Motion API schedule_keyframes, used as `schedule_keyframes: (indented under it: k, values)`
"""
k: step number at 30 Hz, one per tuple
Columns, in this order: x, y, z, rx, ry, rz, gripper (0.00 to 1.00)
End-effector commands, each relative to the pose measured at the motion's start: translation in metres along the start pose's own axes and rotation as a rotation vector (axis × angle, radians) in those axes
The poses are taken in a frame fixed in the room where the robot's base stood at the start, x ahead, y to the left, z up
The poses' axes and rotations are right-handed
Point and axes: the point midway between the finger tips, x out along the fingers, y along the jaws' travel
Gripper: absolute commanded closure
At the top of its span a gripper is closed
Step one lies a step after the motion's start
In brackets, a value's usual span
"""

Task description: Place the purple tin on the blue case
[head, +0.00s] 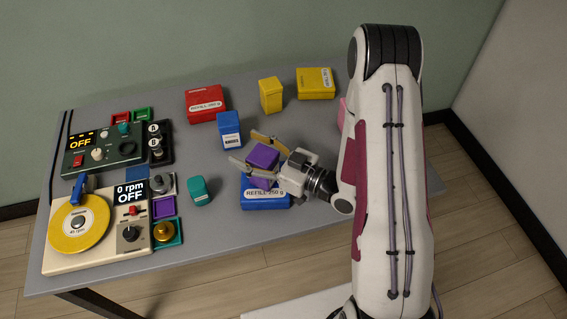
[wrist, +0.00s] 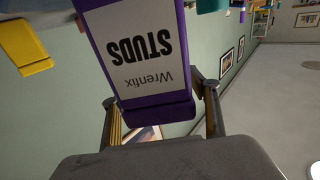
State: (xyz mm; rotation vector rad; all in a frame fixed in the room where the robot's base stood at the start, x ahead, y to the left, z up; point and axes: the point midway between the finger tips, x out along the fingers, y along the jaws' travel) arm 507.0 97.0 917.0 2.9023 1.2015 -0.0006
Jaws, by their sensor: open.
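The purple tin (head: 262,157) appears upright on top of the blue case (head: 268,202), which lies flat near the table's front edge. My gripper (head: 243,147) reaches in from the right, its two fingers spread on either side of the tin. One finger crosses in front of the tin and hides part of it. In the wrist view the tin (wrist: 142,62) shows a white "Wrenfix STUDS" label, upside down, between the parted fingers (wrist: 162,112). The tin's lower end is cut off there, and its contact with the case is partly hidden.
A blue tin (head: 229,130) stands just behind my gripper and a teal tin (head: 200,191) to its left. Red (head: 206,104) and yellow (head: 315,83) cases and a yellow tin (head: 271,95) stand farther back. Control panels and a turntable (head: 79,225) fill the left side.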

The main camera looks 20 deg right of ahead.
Motion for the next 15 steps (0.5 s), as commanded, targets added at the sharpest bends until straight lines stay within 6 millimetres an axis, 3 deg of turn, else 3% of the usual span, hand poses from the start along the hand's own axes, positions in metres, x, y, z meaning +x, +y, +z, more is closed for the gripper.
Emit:
schedule_keyframes:
  k: [15]
  values:
    - [-0.048,0.0,0.0,0.002,0.0,0.002,0.4]
